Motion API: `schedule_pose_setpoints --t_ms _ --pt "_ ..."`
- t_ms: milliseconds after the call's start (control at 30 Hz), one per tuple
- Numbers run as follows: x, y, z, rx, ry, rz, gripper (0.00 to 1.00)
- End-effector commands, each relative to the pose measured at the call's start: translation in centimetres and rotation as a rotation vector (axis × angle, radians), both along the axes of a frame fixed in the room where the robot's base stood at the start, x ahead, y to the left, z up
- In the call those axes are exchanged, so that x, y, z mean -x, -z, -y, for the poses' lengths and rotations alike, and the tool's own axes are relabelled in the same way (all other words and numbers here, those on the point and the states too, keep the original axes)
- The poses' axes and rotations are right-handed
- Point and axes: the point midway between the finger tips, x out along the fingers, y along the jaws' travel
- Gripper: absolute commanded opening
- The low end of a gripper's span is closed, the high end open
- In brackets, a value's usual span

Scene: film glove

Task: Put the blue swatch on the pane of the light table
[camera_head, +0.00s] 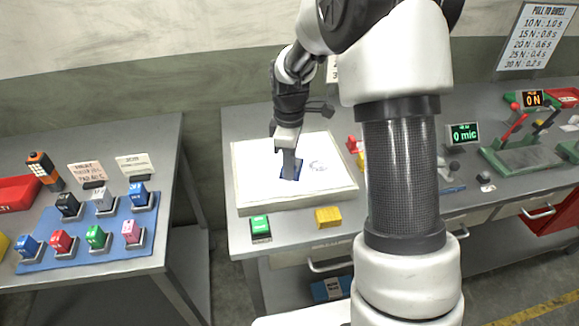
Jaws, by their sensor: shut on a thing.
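The light table (250,187) is a white box with a pale lit pane on the grey bench. The blue swatch (299,173) is a small dark blue square at the middle of the pane, partly hidden by my gripper. My gripper (289,174) points down over the pane and is shut on the blue swatch. The swatch looks flat and low at the pane; I cannot tell whether it touches it. A faint grey ring mark (318,166) shows on the pane to the right of my gripper.
A green block (260,227) and a yellow block (328,216) lie in front of the light table. On the left bench a blue mat (75,258) holds several coloured blocks in holders. A gap separates the benches. Displays and a green device (522,155) stand at the right.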

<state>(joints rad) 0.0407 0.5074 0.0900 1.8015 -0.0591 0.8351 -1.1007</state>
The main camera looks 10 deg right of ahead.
Motion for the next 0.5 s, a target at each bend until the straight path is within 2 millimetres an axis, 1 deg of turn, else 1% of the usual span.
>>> schedule_pose_setpoints --t_ms 100,133,233,500 --pt "0.00 0.40 0.01 0.000 0.000 0.000 0.00" --pt "0.00 0.38 0.01 0.000 0.000 0.000 0.15" --pt "0.00 0.29 0.00 0.000 0.000 0.000 0.32" --pt "0.00 0.24 0.00 0.000 0.000 0.000 0.32"
